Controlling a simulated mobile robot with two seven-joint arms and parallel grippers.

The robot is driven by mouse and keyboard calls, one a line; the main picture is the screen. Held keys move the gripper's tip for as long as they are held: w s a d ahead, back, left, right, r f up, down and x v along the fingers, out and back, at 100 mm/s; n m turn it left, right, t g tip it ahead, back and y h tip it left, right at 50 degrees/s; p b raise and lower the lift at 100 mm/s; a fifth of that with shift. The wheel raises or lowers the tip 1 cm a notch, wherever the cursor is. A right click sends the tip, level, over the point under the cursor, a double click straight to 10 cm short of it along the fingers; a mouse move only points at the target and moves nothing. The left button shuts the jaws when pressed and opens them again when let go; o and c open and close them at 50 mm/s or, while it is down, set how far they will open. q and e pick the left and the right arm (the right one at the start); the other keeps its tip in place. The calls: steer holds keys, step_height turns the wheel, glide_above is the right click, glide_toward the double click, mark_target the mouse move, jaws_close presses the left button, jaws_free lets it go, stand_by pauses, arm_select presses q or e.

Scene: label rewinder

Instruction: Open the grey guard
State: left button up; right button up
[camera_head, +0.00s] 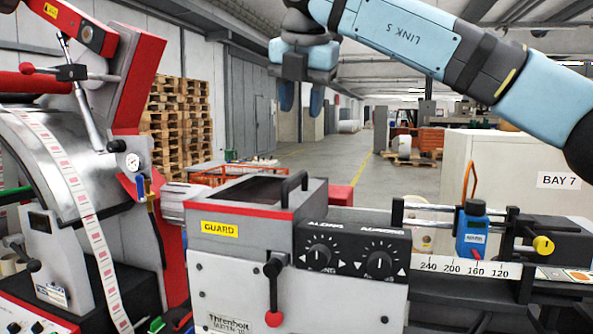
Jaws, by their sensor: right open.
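The grey guard (225,206) is the box-like cover on top of the white machine body in the middle, with a dark window in its top and a yellow GUARD label (219,229) just below a red strip. It appears to lie flat and closed. A black handle (294,187) stands up at its right end. My right gripper (301,102) hangs above the handle, clear of it, with its two blue fingers apart, pointing down and empty. My left gripper is not in view.
A red-knobbed lever (273,294) and two dials (350,258) are on the machine's front. A blue sensor (472,229) sits on the rail at right. A curved metal drum with label tape (82,205) and a red arm (133,80) stand at left. Air above the guard is free.

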mark_target(296, 175)
steer(key=x, duration=0.8)
steer(key=s+p+x, duration=0.1)
steer(key=x, duration=0.4)
steer(key=shift+f, duration=0.15)
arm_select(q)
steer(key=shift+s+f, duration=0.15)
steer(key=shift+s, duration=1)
arm_select(e)
jaws_close()
